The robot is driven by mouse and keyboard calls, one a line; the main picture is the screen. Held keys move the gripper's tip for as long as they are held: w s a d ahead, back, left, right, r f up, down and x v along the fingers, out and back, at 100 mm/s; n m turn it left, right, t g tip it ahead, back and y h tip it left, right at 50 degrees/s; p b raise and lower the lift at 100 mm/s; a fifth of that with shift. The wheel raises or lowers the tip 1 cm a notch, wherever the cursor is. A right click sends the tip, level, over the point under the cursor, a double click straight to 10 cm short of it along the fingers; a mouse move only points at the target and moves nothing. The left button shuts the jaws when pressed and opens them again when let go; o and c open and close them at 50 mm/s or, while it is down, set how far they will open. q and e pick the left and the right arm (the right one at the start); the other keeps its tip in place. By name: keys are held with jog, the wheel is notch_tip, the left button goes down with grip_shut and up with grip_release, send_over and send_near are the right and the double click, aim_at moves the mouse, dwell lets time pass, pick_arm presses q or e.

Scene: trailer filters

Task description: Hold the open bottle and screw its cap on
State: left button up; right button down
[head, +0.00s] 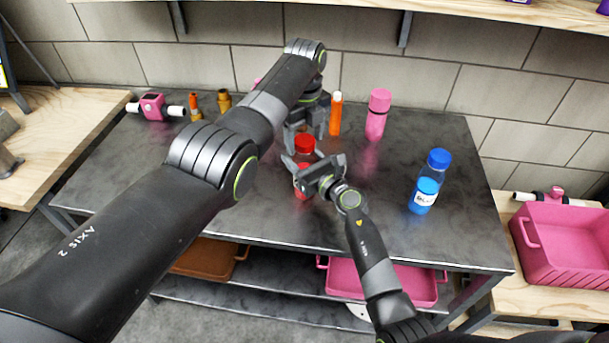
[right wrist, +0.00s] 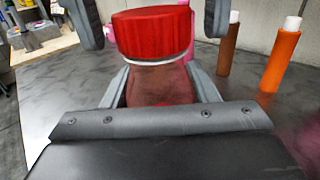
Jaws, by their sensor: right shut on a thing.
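A red bottle (head: 302,190) stands at the middle of the dark table, its body partly hidden by my right gripper (head: 308,168). That gripper is shut on the bottle; its jaws flank the translucent body (right wrist: 160,86) in the right wrist view. A red cap (head: 305,143) sits on top of the bottle, also showing in the right wrist view (right wrist: 152,34), with a thin pale ring beneath it. I cannot tell how tight it is. My left gripper (head: 306,127) points down over the cap. Its fingers are on either side of the cap, apart from it.
A blue bottle (head: 427,182) stands to the right. A pink bottle (head: 377,115), an orange tube (head: 335,115) and brown fittings (head: 224,101) stand at the back. A pink filter part (head: 153,107) lies at the back left. The table's right front is clear.

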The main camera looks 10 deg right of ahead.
pick_arm(q)
notch_tip(320, 180, up, 12)
dwell(0.7)
pick_arm(e)
jog(key=shift+c, duration=2.3)
grip_release()
jog(key=shift+s, duration=0.1)
pick_arm(q)
jog(key=shift+f+b, duration=0.3)
jog(key=shift+f, duration=0.05)
pick_arm(e)
jog(key=v, duration=1.7)
jog(key=shift+s+d, duration=0.1)
